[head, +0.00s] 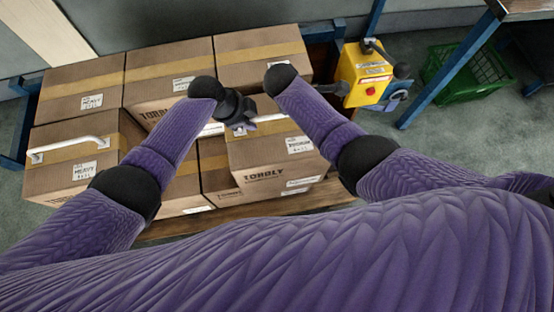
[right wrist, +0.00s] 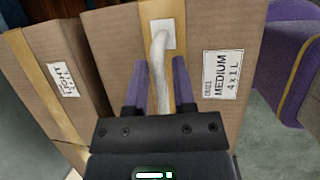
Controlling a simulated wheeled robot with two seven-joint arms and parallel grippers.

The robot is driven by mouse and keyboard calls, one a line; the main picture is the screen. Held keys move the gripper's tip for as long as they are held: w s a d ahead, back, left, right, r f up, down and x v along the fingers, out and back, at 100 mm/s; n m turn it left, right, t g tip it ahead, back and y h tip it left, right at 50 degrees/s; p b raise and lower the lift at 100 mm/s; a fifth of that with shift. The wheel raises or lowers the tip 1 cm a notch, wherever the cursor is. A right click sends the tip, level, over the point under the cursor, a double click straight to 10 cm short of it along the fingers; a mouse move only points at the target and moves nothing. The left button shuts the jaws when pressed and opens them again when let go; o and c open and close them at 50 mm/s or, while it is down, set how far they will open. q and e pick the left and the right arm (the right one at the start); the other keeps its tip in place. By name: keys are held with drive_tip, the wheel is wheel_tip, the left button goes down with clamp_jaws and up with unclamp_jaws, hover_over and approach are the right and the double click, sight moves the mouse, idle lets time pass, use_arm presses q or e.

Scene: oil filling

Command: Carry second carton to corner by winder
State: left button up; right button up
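The medium carton (head: 275,157) is brown, with yellow tape, a white handle and a MEDIUM label. It stands in front of the other cartons, seemingly higher than its neighbours. In the right wrist view, the carton's face (right wrist: 212,40) shows close up. My right gripper (right wrist: 160,88) has its two fingers close on either side of the white handle, seemingly shut on it. In the head view the right gripper is hidden. My left gripper (head: 241,120) is at the carton's back left edge; its fingers are too small to judge. A yellow box (head: 368,84) with a red button, perhaps the winder, stands behind right.
Several brown cartons stand left and behind, including a HEAVY one (head: 75,165). A LIGHT carton (right wrist: 50,75) is close beside in the right wrist view. A wooden edge (head: 190,224) runs in front. A green crate (head: 468,72) and blue post (head: 455,72) are at right.

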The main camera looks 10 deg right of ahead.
use_arm(q)
drive_tip(key=shift+o, duration=1.1)
use_arm(e)
drive_tip(key=shift+o, duration=1.1)
drive_tip(key=shift+a+r, duration=0.1)
drive_tip(key=shift+r, duration=0.05)
use_arm(q)
drive_tip(key=v, duration=1.2)
use_arm(e)
drive_tip(key=v, duration=1.1)
drive_tip(key=shift+r, duration=0.3)
use_arm(q)
drive_tip(key=shift+a+f, duration=0.1)
drive_tip(key=shift+a, duration=0.05)
use_arm(e)
drive_tip(key=shift+a, duration=0.2)
